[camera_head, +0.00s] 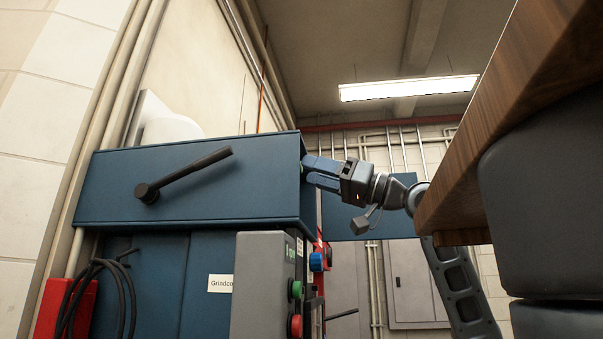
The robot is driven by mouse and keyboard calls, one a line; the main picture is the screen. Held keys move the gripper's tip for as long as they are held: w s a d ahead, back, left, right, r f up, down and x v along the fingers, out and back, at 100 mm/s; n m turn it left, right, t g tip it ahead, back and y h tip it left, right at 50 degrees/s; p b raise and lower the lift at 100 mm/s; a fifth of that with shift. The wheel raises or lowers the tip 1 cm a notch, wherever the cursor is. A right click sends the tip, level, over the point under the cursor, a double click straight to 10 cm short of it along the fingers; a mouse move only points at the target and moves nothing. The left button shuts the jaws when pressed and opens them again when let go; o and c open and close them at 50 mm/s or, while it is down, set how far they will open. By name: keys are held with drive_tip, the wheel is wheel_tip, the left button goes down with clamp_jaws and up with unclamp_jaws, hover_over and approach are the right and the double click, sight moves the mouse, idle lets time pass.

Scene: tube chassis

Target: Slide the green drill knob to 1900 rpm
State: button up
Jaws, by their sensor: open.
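My gripper (306,171) reaches in from the right, its two blue fingers apart at the right end of the blue machine housing (190,190). A small spot of green (303,168) shows between the fingertips; it may be the green drill knob, but the fingers and the housing's edge hide most of it. I cannot tell whether the fingers touch it. The speed scale and the 1900 mark cannot be read from here.
A black lever (185,174) sticks out from the housing's front. A wooden top (490,135) overhangs at right.

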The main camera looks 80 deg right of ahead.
drive_tip(key=shift+v, duration=1.45)
